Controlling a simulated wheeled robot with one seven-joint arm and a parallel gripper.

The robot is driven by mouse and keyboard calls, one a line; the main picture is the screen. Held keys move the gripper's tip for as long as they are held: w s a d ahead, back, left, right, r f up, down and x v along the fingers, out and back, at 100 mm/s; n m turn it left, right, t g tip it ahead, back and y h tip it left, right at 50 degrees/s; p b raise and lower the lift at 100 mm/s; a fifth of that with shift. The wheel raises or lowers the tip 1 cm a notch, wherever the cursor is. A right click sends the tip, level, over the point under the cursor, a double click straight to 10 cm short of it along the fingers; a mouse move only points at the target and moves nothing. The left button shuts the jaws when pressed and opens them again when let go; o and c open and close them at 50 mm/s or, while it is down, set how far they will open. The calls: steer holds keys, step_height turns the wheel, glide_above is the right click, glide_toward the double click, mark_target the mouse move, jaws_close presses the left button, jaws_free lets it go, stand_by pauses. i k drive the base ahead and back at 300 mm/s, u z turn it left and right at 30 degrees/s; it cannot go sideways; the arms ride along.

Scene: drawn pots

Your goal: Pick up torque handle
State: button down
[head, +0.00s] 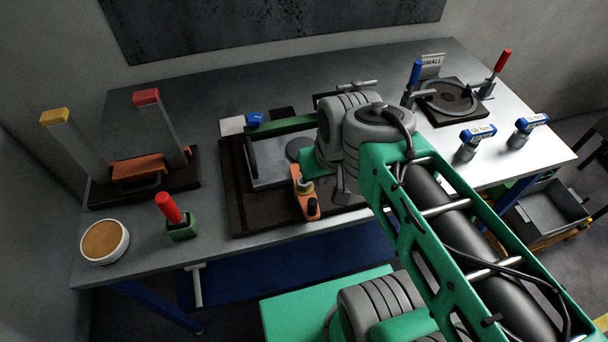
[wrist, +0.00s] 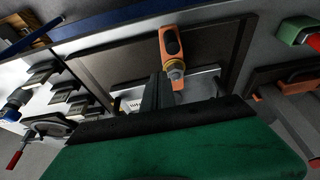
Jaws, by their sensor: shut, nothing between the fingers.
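Two short grey handles with blue tops stand upright on the right of the table in the head view: a nearer torque handle (head: 477,137), whose label appears to read in Nm, and a farther one (head: 527,130). An orange tool with a dark end and a yellowish collar (head: 304,192) lies on the dark board left of my gripper. It also shows in the wrist view (wrist: 172,45), just beyond the fingertips. My gripper (wrist: 160,85) is shut and empty over the board. In the head view my arm mostly hides it.
The dark board (head: 240,207) carries a grey plate and a green bar. A stand with tall grey posts (head: 170,130), a round tub (head: 104,241) and a red-handled tool (head: 168,208) are at left. A round fixture (head: 447,98) stands at back right.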

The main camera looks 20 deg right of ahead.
mark_target(470, 138)
steer(key=z, duration=1.1)
steer(key=k, duration=0.35)
steer(key=z, duration=0.6)
steer(key=i, duration=0.35)
steer(key=u, duration=0.2)
steer(key=k, duration=0.45)
steer(key=z, duration=0.75)
steer(key=i, duration=0.8)
steer(key=u, duration=3.15)
